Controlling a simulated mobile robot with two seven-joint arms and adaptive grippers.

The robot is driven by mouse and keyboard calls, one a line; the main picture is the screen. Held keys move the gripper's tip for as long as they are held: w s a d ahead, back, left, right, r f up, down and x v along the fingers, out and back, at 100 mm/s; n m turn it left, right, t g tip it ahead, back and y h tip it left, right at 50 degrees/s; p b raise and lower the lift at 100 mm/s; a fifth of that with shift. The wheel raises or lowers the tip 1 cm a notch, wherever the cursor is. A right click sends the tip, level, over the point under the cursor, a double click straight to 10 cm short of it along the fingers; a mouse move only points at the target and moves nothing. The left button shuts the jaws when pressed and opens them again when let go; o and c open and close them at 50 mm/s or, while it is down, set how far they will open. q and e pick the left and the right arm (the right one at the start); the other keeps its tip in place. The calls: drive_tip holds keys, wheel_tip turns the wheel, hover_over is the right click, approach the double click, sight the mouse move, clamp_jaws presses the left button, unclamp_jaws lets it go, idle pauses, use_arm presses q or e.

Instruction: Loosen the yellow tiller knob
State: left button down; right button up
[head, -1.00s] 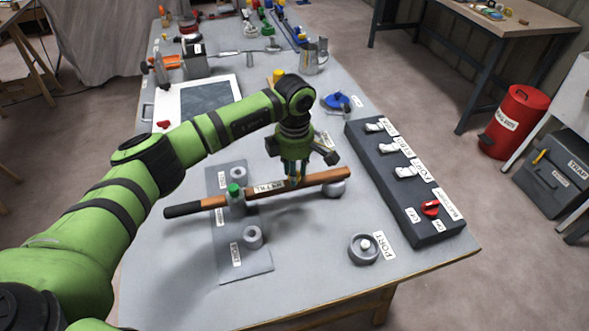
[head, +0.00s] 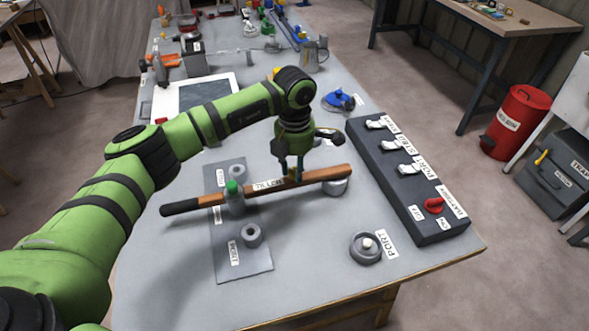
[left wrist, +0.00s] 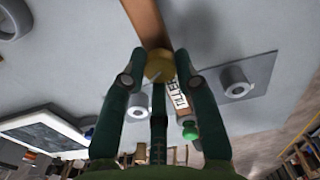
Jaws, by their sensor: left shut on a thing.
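The wooden tiller (head: 325,175) lies across the table, with a black grip at its left end and a "TILLER" label. A green knob (head: 232,187) stands on it at the grey plate. My left gripper (head: 290,178) points down onto the tiller, right of the label. In the left wrist view, the yellow knob (left wrist: 159,66) sits between its fingertips (left wrist: 158,78), and the gripper is shut on it. In the head view the fingers mostly hide this knob. My right gripper is in neither view.
A dark switch panel (head: 400,185) with a red switch (head: 434,205) lies to the right. A round grey "PORT" fitting (head: 366,249) stands in front. The grey plate (head: 240,265) carries upright sockets. A tablet (head: 209,95) and a metal jug (head: 314,55) are behind.

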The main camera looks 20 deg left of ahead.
use_arm(q)
drive_tip(key=n+b, duration=0.1)
drive_tip(key=n, duration=0.4)
drive_tip(key=shift+f+n, duration=0.1)
drive_tip(key=shift+n, duration=0.2)
drive_tip(key=shift+n+b, duration=0.6)
drive_tip(key=shift+n, duration=1.5)
drive_tip(key=c, duration=0.9)
unclamp_jaws()
drive_tip(key=shift+c, duration=0.2)
